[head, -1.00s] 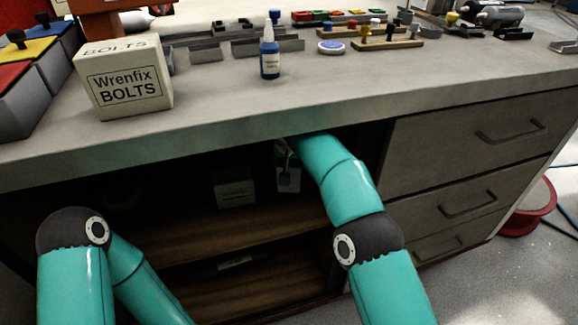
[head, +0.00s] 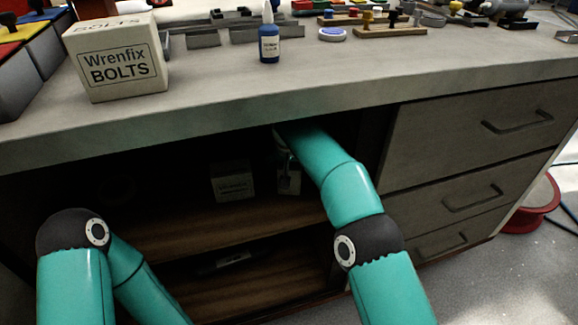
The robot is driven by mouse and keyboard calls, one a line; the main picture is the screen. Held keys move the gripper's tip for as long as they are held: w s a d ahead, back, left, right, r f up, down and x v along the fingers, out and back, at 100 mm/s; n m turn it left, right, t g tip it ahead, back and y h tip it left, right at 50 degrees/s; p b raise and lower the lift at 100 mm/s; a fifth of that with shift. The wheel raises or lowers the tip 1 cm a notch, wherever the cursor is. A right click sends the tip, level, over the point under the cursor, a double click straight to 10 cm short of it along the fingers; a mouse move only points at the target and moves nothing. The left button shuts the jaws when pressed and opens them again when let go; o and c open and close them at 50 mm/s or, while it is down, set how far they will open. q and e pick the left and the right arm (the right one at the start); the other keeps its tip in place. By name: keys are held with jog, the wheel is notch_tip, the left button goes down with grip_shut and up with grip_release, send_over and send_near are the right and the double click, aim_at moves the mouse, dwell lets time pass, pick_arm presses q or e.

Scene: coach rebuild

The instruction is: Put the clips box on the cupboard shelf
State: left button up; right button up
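My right arm reaches under the benchtop into the open cupboard. Its gripper (head: 283,143) is in shadow, partly hidden by my forearm. A small pale box with a light label (head: 288,180) hangs just below it and keeps its place against the arm, so it appears held; it looks like the clips box, but its label is unreadable. It is above the cupboard shelf (head: 190,231). Another pale labelled box (head: 233,182) stands on the shelf to its left, apart from it. My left arm is bent at the lower left; its gripper is out of the picture.
The benchtop edge (head: 230,108) overhangs the opening. Drawers (head: 480,135) close off the right side. A Wrenfix bolts box (head: 122,70) and a blue bottle (head: 269,42) stand on top. A dark object (head: 228,262) lies on the lower level.

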jog(key=p+v, duration=0.1)
jog(key=v, duration=0.4)
jog(key=shift+r, duration=0.2)
jog(key=s+b, duration=0.1)
jog(key=s, duration=0.1)
jog(key=shift+s+a+f+b, duration=0.1)
jog(key=shift+s+f+b, duration=0.2)
jog(key=shift+b, duration=0.1)
jog(key=s, duration=0.8)
jog(key=shift+a+r, duration=0.25)
jog(key=shift+a, duration=0.05)
jog(key=shift+s, duration=0.7)
jog(key=shift+a+f, duration=0.1)
